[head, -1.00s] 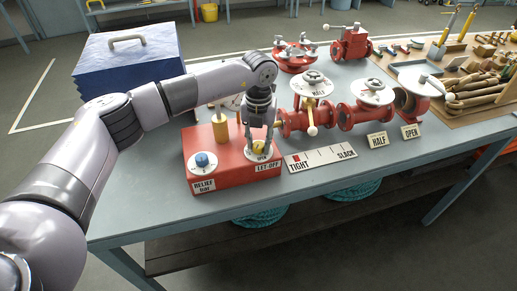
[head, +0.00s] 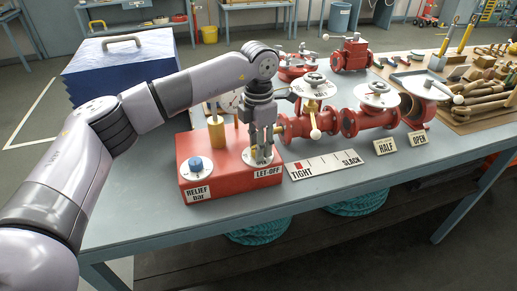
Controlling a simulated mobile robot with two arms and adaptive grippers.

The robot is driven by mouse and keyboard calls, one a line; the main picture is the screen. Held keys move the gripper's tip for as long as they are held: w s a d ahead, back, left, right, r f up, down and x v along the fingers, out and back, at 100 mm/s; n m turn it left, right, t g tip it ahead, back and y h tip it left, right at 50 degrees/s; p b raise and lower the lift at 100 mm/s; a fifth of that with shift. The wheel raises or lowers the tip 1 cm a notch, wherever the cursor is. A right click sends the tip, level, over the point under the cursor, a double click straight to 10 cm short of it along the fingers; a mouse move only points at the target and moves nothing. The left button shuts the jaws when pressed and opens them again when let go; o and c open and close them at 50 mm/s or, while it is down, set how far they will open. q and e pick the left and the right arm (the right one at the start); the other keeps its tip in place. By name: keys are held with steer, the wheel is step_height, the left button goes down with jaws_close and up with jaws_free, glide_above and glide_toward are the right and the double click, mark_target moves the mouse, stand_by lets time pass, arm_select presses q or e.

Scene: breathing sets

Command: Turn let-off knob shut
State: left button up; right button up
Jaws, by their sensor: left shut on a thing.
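A red box (head: 215,184) stands on the grey-blue table, with a "RELIEF bar" label and a "LET-OFF" label on its front. A blue knob (head: 196,163) sits on a white dial at its left. My left gripper (head: 262,155) points down over the white let-off dial (head: 249,160) at the box's right and is shut on the let-off knob, which its fingers mostly hide. My right gripper is not in view.
A TIGHT–SLACK scale plate (head: 322,165) lies right of the box. Red valves (head: 366,121) with white handwheels stand behind it, with HALF (head: 386,146) and OPEN (head: 418,138) signs. A blue case (head: 125,70) is at the back left. Wooden tools (head: 485,98) lie at the right.

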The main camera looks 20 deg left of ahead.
arm_select(q)
steer(key=shift+r+m, duration=0.1)
steer(key=shift+m, duration=0.5)
steer(key=o, duration=1.2)
step_height(320, 180, up, 12)
steer(key=shift+f, duration=0.1)
